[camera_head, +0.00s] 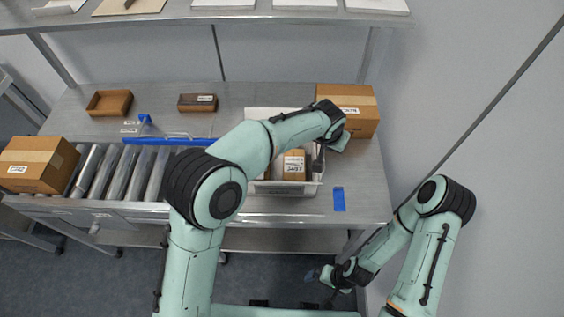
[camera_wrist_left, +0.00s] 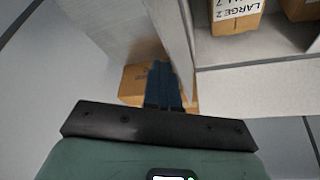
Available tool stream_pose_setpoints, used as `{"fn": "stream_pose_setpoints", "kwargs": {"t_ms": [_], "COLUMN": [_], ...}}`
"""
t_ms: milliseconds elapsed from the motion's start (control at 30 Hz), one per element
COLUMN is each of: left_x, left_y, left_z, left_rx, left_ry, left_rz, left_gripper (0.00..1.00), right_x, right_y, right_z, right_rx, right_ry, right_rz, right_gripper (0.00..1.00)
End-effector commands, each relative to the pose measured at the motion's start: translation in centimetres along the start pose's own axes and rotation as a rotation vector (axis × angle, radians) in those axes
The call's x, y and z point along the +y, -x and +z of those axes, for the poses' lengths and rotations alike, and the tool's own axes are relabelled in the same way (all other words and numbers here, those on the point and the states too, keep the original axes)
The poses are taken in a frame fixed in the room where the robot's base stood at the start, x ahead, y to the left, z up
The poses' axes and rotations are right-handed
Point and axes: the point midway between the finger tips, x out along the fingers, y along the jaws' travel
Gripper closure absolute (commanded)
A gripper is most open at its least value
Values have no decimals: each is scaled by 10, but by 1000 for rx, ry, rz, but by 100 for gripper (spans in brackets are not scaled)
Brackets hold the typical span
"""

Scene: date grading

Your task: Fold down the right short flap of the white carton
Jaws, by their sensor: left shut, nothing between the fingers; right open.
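The white carton (camera_head: 283,189) stands open on the steel table, with brown boxes inside. One box (camera_head: 293,165) bears a white label. My left arm crosses above the carton and hides much of its right end; I cannot make out the right short flap clearly in the head view. My left gripper (camera_head: 319,160) is at that right end. In the left wrist view its fingers (camera_wrist_left: 163,85) are shut and empty, beside the carton's white panels (camera_wrist_left: 260,90); whether they touch is unclear. My right gripper (camera_head: 328,277) is open and low, in front of the table, away from the carton.
A brown cardboard box (camera_head: 363,104) stands close behind the carton's right end. A roller conveyor (camera_head: 120,172) with another cardboard box (camera_head: 38,163) is at left. A wooden tray (camera_head: 109,103) and brown box (camera_head: 198,103) lie behind. A blue patch (camera_head: 339,199) marks the table right of the carton.

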Motion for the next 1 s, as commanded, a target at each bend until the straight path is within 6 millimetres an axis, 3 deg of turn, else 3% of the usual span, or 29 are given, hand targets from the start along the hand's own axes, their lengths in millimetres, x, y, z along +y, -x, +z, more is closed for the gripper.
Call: {"fn": "stream_pose_setpoints", "kwargs": {"t_ms": [33,167,1000], "left_x": [-7,-15,-49], "left_y": [-10,-8,8], "left_z": [13,18,30], "left_rx": [-32,-35,-16], "left_ry": [4,6,2], "left_rz": [-7,-7,-2], "left_gripper": [100,100,100], "right_x": [2,4,10], "right_y": [-3,-7,-18], "right_z": [2,4,11], "right_rx": [-3,-6,-15], "right_ry": [-1,-2,-6], "right_rz": [1,2,5], "right_gripper": [0,0,0]}}
